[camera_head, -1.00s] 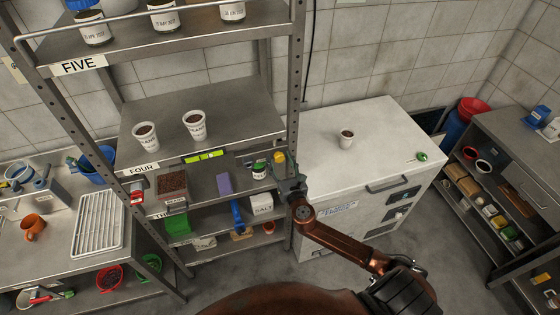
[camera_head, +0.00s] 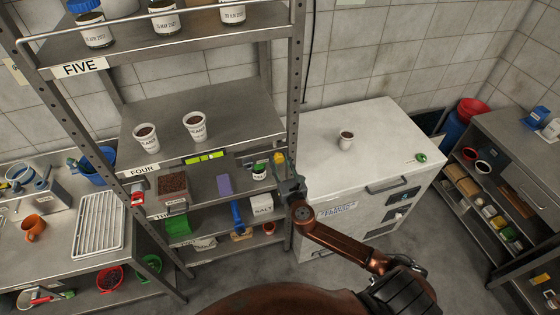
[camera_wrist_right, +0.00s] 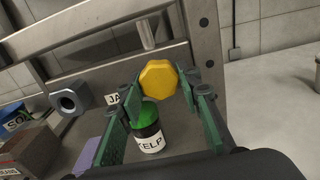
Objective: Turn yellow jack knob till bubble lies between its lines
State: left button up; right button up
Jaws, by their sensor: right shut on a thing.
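The yellow jack knob (camera_head: 279,157) sits at the right front corner of shelf FOUR, by the upright. In the right wrist view the faceted yellow knob (camera_wrist_right: 158,78) lies between the green finger pads of my right gripper (camera_wrist_right: 168,82), which is shut on it. In the head view my right gripper (camera_head: 284,169) reaches the knob from the front right. A yellow-green level (camera_head: 205,157) lies along the front edge of shelf FOUR. Dark marks show on it, but its bubble and lines are too small to tell apart. My left gripper is not in view.
Two labelled cups (camera_head: 146,135) (camera_head: 195,124) stand on shelf FOUR. Below the knob, a green-lidded KELP jar (camera_wrist_right: 147,126) stands close under my fingers. The metal upright (camera_head: 294,110) is just right of the knob. A white chest (camera_head: 350,165) stands farther right.

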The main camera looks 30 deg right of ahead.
jog(key=shift+n+p, duration=1.35)
jog(key=shift+n, duration=0.05)
jog(key=shift+d+r+n+p, duration=0.1)
jog(key=shift+n+p, duration=1)
jog(key=shift+p, duration=0.1)
jog(key=shift+n+p, duration=0.55)
jog(key=shift+n, duration=0.15)
jog(key=shift+n+p, duration=1.2)
jog(key=shift+p, duration=0.2)
jog(key=shift+n+p, duration=0.4)
jog(key=shift+n, duration=0.1)
